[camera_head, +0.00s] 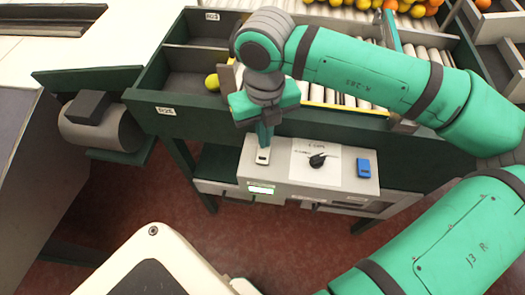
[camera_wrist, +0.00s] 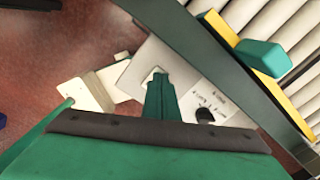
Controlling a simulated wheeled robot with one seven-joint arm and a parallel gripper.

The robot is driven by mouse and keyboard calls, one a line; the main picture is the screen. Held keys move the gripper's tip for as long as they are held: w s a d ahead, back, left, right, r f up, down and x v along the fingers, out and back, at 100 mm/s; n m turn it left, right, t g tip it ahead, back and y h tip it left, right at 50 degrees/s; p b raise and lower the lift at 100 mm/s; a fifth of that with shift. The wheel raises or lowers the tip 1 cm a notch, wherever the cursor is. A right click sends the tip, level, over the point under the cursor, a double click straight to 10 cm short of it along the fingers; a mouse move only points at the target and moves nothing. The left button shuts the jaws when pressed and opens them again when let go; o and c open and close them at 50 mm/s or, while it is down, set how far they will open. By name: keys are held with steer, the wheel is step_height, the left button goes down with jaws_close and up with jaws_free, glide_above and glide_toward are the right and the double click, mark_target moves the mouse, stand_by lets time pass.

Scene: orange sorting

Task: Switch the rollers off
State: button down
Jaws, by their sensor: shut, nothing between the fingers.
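The grey control box (camera_head: 225,178) is mounted on the front of the roller line. It carries a black rotary knob (camera_head: 317,160) on a white label plate, a blue switch (camera_head: 364,168) at the right, and a small pale switch (camera_head: 262,157) at the left. My gripper (camera_head: 264,146) points down, shut and empty, with its tips at the pale switch. I cannot tell whether they touch it. In the wrist view the shut fingers (camera_wrist: 157,85) partly cover the pale switch, and the knob (camera_wrist: 205,116) lies to their right.
The rollers (camera_head: 345,100) run behind the box, with oranges (camera_head: 400,8) at the far end. A yellow-green fruit (camera_head: 212,82) sits in the dark green bin (camera_head: 180,122) at the left. A grey motor (camera_head: 103,130) stands left of the bin. Red floor lies below the box.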

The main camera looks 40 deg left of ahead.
steer(key=shift+f, duration=0.75)
stand_by(0.8)
step_height(320, 180, up, 7)
stand_by(1.0)
stand_by(0.5)
